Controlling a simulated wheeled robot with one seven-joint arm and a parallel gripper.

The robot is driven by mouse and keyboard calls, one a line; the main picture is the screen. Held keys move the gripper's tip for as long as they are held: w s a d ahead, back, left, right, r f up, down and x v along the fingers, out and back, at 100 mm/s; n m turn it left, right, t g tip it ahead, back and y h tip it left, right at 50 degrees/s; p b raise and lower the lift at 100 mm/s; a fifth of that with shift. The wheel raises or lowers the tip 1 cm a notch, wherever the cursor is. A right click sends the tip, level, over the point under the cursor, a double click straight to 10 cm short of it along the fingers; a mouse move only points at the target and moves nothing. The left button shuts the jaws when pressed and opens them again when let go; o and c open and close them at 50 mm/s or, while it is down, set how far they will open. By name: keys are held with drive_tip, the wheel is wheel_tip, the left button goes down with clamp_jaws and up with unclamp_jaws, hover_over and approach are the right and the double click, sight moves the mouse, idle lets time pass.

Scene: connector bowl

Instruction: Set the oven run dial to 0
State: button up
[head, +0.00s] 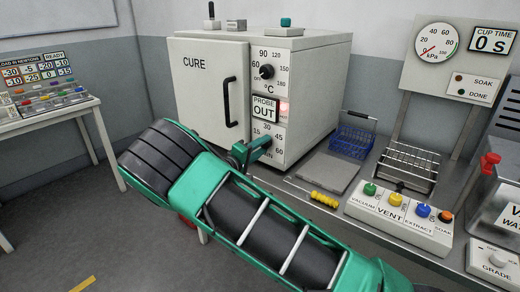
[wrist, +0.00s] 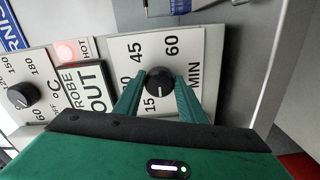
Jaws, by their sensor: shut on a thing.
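The oven run dial (wrist: 160,82) is a round black knob on the white MIN panel, marked 15, 45 and 60, with another number partly covered. My gripper (wrist: 160,86) has its two green fingers on either side of the knob and is shut on it. A white mark on the knob points to the bottom of the wrist picture, just beside the 15. No 0 shows on the panel. In the head view, my gripper (head: 250,152) reaches the low front of the white oven (head: 205,85) and covers the knob.
The temperature dial (wrist: 20,96) and the PROBE OUT display (wrist: 88,86) sit beside the run panel. The HOT lamp (wrist: 68,51) glows red. The oven door with its black handle (head: 230,102) is shut. A blue basket (head: 352,141) and yellow-handled tool (head: 324,199) are on the bench.

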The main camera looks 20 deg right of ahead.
drive_tip(key=shift+w+a+n, duration=0.1)
drive_tip(key=shift+a+n, duration=0.05)
drive_tip(key=shift+n, duration=3.45)
drive_tip(key=o, duration=1)
drive_tip(key=shift+f, duration=0.1)
drive_tip(key=shift+o, duration=0.2)
drive_tip(key=v, duration=1)
drive_tip(key=shift+a, duration=0.3)
